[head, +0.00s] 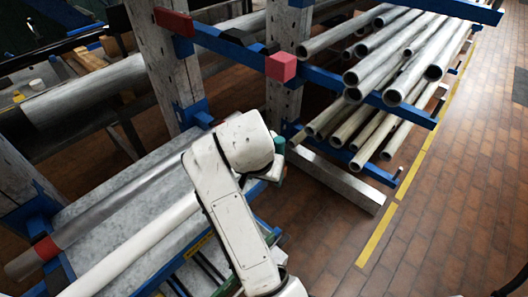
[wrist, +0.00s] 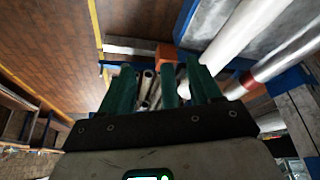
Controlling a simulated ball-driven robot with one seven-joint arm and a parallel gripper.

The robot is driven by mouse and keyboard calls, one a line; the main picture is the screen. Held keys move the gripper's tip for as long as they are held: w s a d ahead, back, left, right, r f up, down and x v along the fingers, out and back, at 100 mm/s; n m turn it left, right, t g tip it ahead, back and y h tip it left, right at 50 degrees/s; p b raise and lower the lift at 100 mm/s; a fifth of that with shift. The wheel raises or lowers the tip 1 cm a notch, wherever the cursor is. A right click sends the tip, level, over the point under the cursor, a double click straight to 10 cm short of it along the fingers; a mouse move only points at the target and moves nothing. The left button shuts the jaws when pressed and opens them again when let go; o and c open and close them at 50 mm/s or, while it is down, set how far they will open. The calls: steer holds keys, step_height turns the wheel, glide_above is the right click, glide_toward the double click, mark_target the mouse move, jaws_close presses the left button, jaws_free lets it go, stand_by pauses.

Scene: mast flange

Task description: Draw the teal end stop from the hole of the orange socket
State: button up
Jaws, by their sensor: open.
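In the wrist view my gripper (wrist: 159,68) is open, its dark green fingers spread to the left and right. A teal upright piece, which looks like the end stop (wrist: 168,88), shows between them, nearer the right finger. Contact cannot be told. An orange block, which looks like the socket (wrist: 167,52), lies just beyond its upper end; the hole is not visible. In the head view my white arm hides most of the gripper and the socket. A small teal piece shows beside the wrist there; I cannot tell whether it is a finger or the end stop.
A blue rack (head: 408,108) holds several grey pipes (head: 385,60) at the upper right. A red cube (head: 281,67) sits on a blue beam. The brick floor (head: 440,200) is clear at right.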

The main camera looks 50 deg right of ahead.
mark_target(278, 142)
steer(key=w+d+b, duration=0.1)
steer(key=d, duration=0.2)
steer(key=w+d+b, duration=0.2)
steer(key=d, duration=0.2)
steer(key=w+d+b, duration=0.1)
steer(key=w+d, duration=0.1)
steer(key=d, duration=0.1)
steer(key=shift+d, duration=0.35)
steer(key=shift+b+x, duration=0.8)
steer(key=shift+x, duration=1.65)
steer(key=shift+w+d+r, duration=0.1)
steer(key=shift+w+d, duration=0.05)
steer(key=shift+c, duration=0.4)
steer(key=c, duration=1)
steer(key=shift+r, duration=0.1)
steer(key=shift+c, duration=0.2)
